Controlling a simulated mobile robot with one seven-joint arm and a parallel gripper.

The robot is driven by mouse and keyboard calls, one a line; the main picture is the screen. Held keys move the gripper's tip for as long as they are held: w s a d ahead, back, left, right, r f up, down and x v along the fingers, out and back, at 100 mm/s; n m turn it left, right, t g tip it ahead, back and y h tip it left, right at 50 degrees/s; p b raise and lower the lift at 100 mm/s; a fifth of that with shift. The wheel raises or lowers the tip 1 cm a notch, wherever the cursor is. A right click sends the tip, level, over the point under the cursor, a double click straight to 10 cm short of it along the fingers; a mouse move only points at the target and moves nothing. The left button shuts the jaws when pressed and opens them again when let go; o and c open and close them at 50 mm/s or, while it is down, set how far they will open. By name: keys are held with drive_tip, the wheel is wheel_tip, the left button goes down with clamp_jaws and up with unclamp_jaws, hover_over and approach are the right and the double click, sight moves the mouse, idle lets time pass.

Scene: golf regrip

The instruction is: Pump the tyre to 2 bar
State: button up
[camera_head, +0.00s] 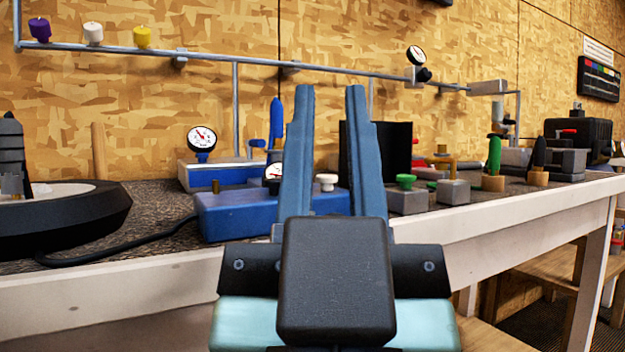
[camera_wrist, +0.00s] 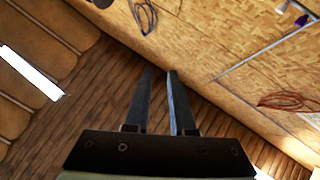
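The black tyre (camera_head: 75,232) lies flat at the left end of the bench in the head view. A black hose (camera_head: 120,246) runs from beside it to a blue box (camera_head: 235,216) on the bench. A small round gauge (camera_head: 274,171) on that box is partly hidden by my gripper; its reading is unclear. My gripper (camera_head: 330,90) points up in front of the blue box, fingers apart and empty. The wrist view also shows the gripper (camera_wrist: 160,74) empty.
Behind stands a blue-and-white box with a larger gauge (camera_head: 201,138). A green knob (camera_head: 405,182) on a grey block and several handles stand to the right. A metal pipe (camera_head: 310,68) with another gauge (camera_head: 416,55) crosses the wall. The bench's white front edge (camera_head: 110,290) is nearest.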

clamp_jaws()
idle(1.4)
